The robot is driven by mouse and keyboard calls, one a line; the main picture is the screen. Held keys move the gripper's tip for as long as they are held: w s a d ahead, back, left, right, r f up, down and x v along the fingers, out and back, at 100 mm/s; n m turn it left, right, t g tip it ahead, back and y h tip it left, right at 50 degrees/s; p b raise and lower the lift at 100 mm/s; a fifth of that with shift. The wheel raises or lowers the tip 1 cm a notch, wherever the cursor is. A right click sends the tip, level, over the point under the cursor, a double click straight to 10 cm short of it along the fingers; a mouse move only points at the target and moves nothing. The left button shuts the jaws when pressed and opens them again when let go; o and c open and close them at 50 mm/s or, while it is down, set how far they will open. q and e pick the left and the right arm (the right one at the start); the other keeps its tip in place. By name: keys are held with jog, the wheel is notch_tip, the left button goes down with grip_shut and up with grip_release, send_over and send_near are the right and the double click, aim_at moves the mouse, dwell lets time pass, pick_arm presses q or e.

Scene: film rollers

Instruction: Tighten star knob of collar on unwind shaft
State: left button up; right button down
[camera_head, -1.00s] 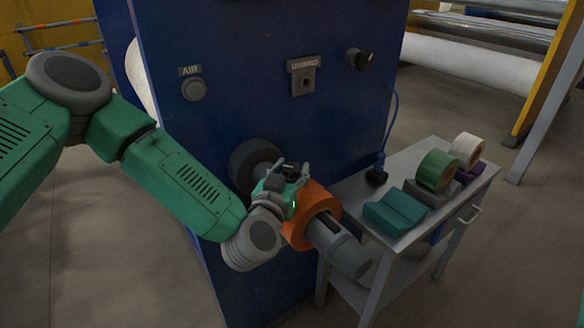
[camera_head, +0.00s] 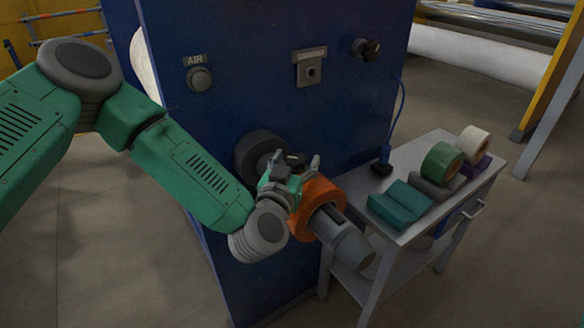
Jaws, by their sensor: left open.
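The unwind shaft (camera_head: 343,240) sticks out of the blue machine toward the lower right, with a grey end. An orange collar (camera_head: 311,220) sits around it. A dark round hub (camera_head: 256,150) is behind, at the machine face. My left gripper (camera_head: 299,161) is open at the shaft, between the dark hub and the orange collar, with its fingers pointing up and right. A small black piece, perhaps the star knob (camera_head: 294,158), shows by the fingers; contact cannot be told. The gripper and wrist hide part of the shaft. My right gripper is not in view.
The blue machine panel (camera_head: 250,60) has an AIR button (camera_head: 200,79) and a black knob (camera_head: 366,49).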

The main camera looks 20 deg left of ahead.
pick_arm(q)
jog(key=s, duration=1.1)
jog(key=shift+s, duration=0.25)
jog(key=shift+d, duration=0.1)
